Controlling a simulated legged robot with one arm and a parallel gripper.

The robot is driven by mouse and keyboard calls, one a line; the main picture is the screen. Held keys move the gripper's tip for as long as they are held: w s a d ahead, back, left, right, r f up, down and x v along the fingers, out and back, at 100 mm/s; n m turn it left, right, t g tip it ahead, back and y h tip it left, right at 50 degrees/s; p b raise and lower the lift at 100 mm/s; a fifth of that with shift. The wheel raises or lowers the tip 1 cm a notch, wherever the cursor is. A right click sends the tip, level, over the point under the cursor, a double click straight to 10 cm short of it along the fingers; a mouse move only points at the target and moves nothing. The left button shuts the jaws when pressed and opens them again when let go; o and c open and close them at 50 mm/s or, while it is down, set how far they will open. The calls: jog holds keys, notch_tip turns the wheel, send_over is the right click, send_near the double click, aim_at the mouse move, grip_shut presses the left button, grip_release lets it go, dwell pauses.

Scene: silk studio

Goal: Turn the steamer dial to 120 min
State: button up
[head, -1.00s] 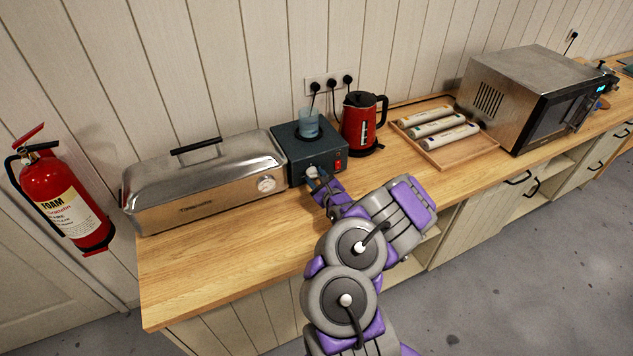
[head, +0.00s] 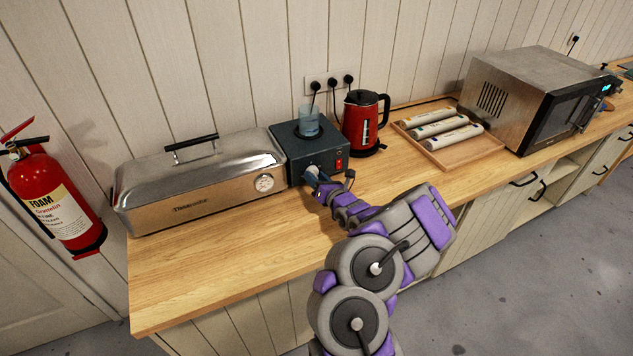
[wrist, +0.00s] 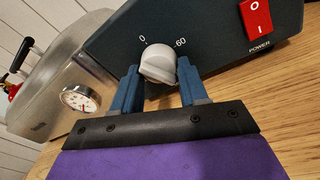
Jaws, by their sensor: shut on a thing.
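A long silver box with a lid handle, apparently the steamer (head: 195,185), stands at the left of the counter. Its round white-faced dial (head: 265,182) is on the front right; it also shows in the wrist view (wrist: 80,97), with scale marks too small to read. Beside it is a dark teal box (head: 318,152) with a grey-white knob (wrist: 158,64), marked 0 and 60. My gripper (wrist: 157,82) has its blue fingers on either side of this knob and is shut on it. In the head view my gripper (head: 315,180) partly hides the knob.
A beaker (head: 308,122) stands on the teal box, which has a red power switch (wrist: 256,18). A red kettle (head: 362,120) stands close on the right, then a wooden tray (head: 470,152) of rolls and a microwave (head: 530,98). The front left counter is clear.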

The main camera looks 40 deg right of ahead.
jog(key=shift+m+b, duration=0.35)
jog(key=shift+m, duration=0.65)
jog(key=o, duration=1)
jog(key=shift+d, duration=0.25)
jog(key=shift+o, duration=0.2)
jog(key=shift+a, duration=0.1)
jog(key=shift+s+a, duration=0.1)
jog(key=shift+s, duration=0.4)
jog(key=s+p, duration=0.1)
jog(key=s, duration=0.4)
jog(key=s+a+p, duration=0.1)
jog(key=s, duration=0.4)
jog(key=s+p, duration=0.2)
jog(key=s, duration=0.4)
jog(key=shift+a+r, duration=0.25)
jog(key=shift+a, duration=0.05)
